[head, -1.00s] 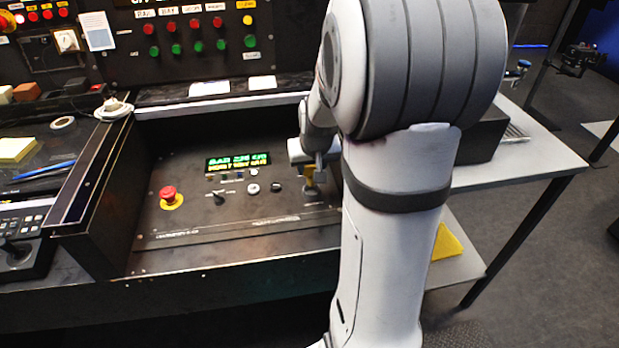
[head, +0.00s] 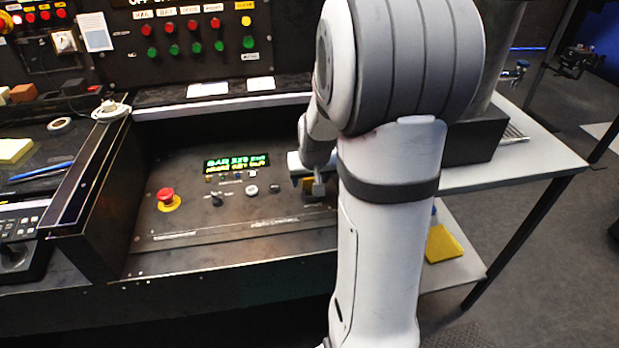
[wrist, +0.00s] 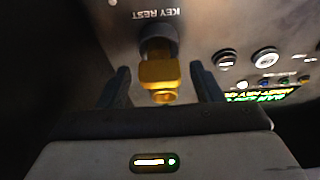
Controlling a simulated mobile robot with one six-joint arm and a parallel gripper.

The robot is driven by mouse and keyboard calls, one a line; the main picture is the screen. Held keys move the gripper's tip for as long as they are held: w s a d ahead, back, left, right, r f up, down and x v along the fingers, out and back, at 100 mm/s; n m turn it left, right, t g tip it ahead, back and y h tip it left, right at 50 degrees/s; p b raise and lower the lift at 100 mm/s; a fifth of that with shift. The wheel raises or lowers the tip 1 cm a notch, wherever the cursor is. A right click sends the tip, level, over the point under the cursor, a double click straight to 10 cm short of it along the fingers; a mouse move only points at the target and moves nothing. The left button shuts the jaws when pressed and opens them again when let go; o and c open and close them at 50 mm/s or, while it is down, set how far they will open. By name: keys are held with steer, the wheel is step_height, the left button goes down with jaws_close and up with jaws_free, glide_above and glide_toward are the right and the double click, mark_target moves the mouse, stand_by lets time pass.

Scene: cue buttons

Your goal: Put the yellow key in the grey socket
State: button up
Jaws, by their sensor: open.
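The yellow key (wrist: 160,76) stands in a dark round holder (wrist: 158,43) marked KEY REST in the wrist view. My gripper (wrist: 159,72) is open, with one finger on each side of the key and a visible gap to each. In the head view my gripper (head: 314,188) is low over the right part of the console panel and mostly hides the key. Two round fittings sit beside the key rest in the wrist view, a pale-ringed one (wrist: 264,57) and a darker one (wrist: 225,60). I cannot tell for sure which is the grey socket.
A red emergency button (head: 166,195) on a yellow base, a black selector knob (head: 216,199) and a lit green display (head: 236,162) are on the panel. The console's side wall (head: 95,205) rises at the left. A yellow object (head: 442,244) lies on the lower shelf at the right.

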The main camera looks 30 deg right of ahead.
steer(key=shift+r, duration=0.2)
steer(key=p+v, duration=0.3)
steer(key=v, duration=0.8)
steer(key=s+a+n+g+y, duration=0.1)
steer(key=s+a+n+g, duration=0.1)
steer(key=s+a, duration=1.1)
steer(key=shift+s+n+g, duration=0.3)
steer(key=shift+s+n, duration=0.3)
steer(key=shift+s, duration=0.25)
